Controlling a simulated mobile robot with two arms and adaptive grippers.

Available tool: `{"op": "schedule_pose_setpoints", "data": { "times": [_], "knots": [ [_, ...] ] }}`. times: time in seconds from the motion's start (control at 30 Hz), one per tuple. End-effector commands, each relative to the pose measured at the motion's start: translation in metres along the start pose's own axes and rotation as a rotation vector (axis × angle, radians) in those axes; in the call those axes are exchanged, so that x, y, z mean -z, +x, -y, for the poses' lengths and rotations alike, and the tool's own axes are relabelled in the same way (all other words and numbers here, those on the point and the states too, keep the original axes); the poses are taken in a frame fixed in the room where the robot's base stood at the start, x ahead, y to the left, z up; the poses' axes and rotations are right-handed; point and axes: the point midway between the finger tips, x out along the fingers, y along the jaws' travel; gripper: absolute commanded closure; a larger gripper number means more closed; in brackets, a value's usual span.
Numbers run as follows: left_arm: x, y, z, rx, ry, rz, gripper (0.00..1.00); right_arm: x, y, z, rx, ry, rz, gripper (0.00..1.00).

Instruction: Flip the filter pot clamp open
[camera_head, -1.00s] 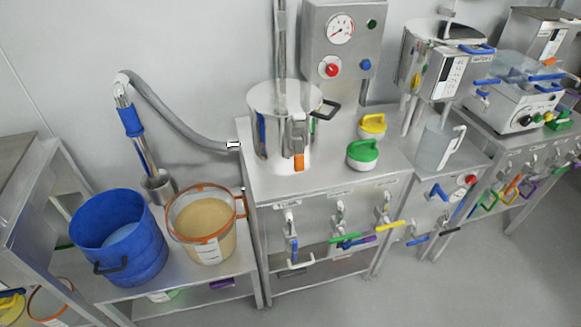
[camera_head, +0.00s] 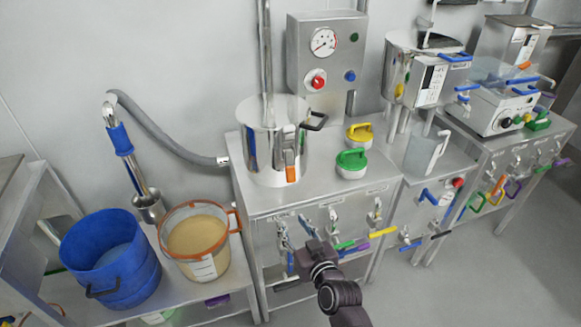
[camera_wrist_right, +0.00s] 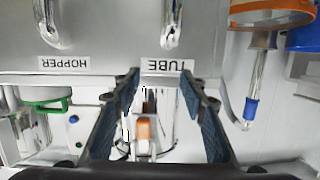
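The filter pot (camera_head: 262,163) is a shiny steel cylinder on the left part of the steel bench. Its clamp (camera_head: 289,158) is a steel lever with an orange tip hanging down the pot's front. In the right wrist view, which appears upside down, the clamp's orange tip (camera_wrist_right: 143,129) shows beyond and between my fingers. My right gripper (camera_head: 293,235) is in front of the bench, lower than the clamp and apart from it. It also shows in the right wrist view (camera_wrist_right: 161,80), open with nothing between the fingertips. My left gripper is not in view.
Green (camera_head: 352,162) and yellow (camera_head: 359,133) handled lids stand right of the pot. Valves with coloured handles line the bench front near my right gripper. A blue bucket (camera_head: 110,262) and an orange-rimmed tub (camera_head: 197,248) stand on the lower left table. A gauge panel (camera_head: 325,60) rises behind.

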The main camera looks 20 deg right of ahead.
Motion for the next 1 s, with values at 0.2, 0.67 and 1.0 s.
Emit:
{"op": "schedule_pose_setpoints", "data": {
  "times": [0.2,0.67,1.0],
  "knots": [
    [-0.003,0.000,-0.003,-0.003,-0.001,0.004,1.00,0.118,-0.016,-0.020,-0.043,-0.007,-0.212,0.61],
    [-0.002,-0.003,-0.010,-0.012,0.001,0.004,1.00,0.149,0.024,-0.026,-0.050,-0.008,-0.247,0.61],
    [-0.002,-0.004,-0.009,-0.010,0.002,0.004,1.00,0.154,0.054,-0.027,-0.050,-0.009,-0.245,0.61]
  ]
}}
